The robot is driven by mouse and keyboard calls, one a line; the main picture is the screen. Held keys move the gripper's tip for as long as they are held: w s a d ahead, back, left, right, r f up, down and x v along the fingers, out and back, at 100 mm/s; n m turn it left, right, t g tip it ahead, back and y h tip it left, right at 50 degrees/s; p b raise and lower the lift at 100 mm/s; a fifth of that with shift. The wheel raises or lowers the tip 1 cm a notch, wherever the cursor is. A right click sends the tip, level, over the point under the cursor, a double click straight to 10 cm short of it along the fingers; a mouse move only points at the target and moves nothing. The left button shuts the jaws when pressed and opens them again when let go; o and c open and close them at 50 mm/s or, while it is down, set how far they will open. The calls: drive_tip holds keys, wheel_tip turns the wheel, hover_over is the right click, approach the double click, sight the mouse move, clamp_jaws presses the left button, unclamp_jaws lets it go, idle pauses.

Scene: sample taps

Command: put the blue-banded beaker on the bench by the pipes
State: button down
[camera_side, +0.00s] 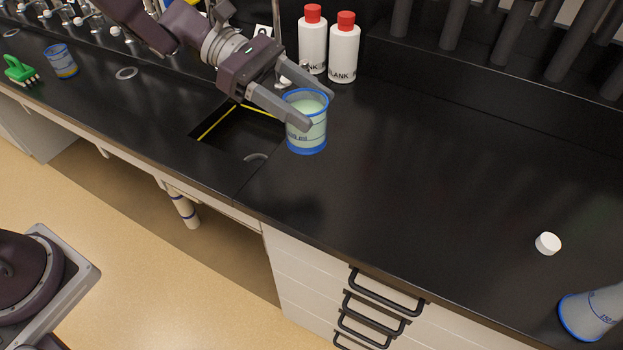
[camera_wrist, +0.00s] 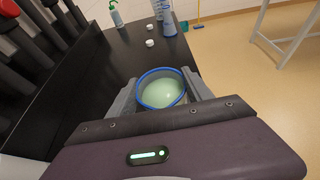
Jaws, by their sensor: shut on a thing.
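A clear beaker with a blue rim and blue base band (camera_side: 306,140) holds pale green liquid. It is upright just right of the sink opening, over the front part of the black bench (camera_side: 420,170). My gripper (camera_side: 313,107) is shut on it, one finger on each side. I cannot tell whether its base touches the bench. In the wrist view the beaker (camera_wrist: 161,90) sits between my gripper's fingers (camera_wrist: 160,97), its liquid level inside. The dark pipes (camera_side: 515,35) stand along the back right of the bench; they also show at the left of the wrist view (camera_wrist: 22,45).
Two white bottles with red caps (camera_side: 328,48) stand behind the beaker. The sink (camera_side: 235,140) is at its left. A white cap (camera_side: 547,243) and a blue-based vessel (camera_side: 592,312) are at right. Another blue-rimmed beaker (camera_side: 60,60) and a green brush (camera_side: 20,70) are far left. The bench before the pipes is clear.

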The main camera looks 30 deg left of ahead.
sight(322, 138)
drive_tip(key=shift+s+d+r, duration=0.1)
drive_tip(key=shift+d+r, duration=0.05)
drive_tip(key=shift+d, duration=0.3)
wheel_tip(322, 138, down, 5)
drive_tip(key=shift+d+f, duration=0.15)
drive_tip(key=shift+f, duration=2.3)
drive_tip(key=shift+f, duration=0.15)
drive_tip(key=shift+c, duration=2.2)
unclamp_jaws()
